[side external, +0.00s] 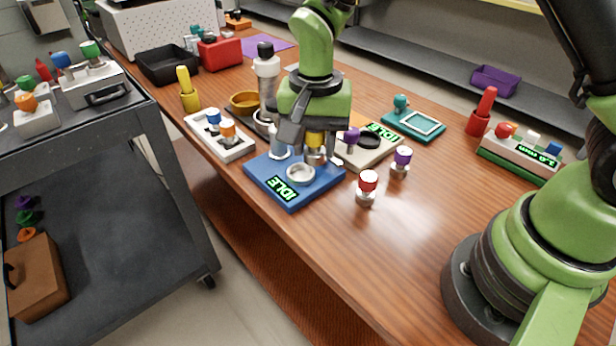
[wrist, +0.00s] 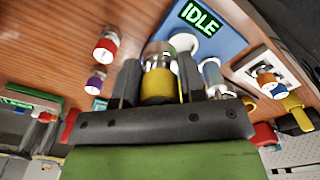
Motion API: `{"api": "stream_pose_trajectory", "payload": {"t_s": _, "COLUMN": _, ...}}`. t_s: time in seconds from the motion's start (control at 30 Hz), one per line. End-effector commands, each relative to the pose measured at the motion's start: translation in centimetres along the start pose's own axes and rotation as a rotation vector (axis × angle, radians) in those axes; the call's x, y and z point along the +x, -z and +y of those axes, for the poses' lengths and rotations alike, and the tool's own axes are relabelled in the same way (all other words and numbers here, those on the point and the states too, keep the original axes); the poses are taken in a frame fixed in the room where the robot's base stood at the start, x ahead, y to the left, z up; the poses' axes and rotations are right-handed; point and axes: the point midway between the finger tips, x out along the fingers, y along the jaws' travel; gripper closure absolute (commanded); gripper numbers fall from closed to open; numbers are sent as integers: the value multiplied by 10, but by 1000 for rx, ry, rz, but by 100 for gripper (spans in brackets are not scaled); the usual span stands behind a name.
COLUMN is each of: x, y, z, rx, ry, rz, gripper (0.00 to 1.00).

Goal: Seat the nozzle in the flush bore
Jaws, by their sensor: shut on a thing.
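My gripper (side external: 315,142) points down over the blue block and is shut on a yellow-banded nozzle (wrist: 158,84) with a clear, metallic end. The nozzle also shows between the jaws in the side view (side external: 315,140). The blue block (side external: 270,183) has an IDLE display and a pale ring-shaped bore (side external: 300,173). In the wrist view the bore (wrist: 184,42) lies just beyond the nozzle's end, up and to the right. The nozzle appears beside the bore, not in it; its height over the block is hard to tell. A metallic cylinder (side external: 279,143) stands at the block's back left.
A red-capped nozzle (side external: 367,187) and a purple-capped one (side external: 402,160) stand right of the block. A cream IDLE unit (side external: 375,153) is behind it. A white tray (side external: 237,152) with blue and orange nozzles is at left. The front right table is clear.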

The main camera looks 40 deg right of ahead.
Motion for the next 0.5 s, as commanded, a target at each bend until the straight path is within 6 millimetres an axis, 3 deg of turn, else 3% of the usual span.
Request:
{"api": "stream_pose_trajectory", "payload": {"t_s": 0.13, "x": -7, "y": 28, "z": -18, "rx": -23, "ry": 3, "rz": 2, "gripper": 88}}
{"api": "stream_pose_trajectory", "payload": {"t_s": 0.33, "x": -12, "y": 47, "z": -28, "rx": -44, "ry": 1, "rz": 0, "gripper": 88}}
{"api": "stream_pose_trajectory", "payload": {"t_s": 0.5, "x": 15, "y": 49, "z": -28, "rx": -49, "ry": -4, "rz": -5, "gripper": 88}}
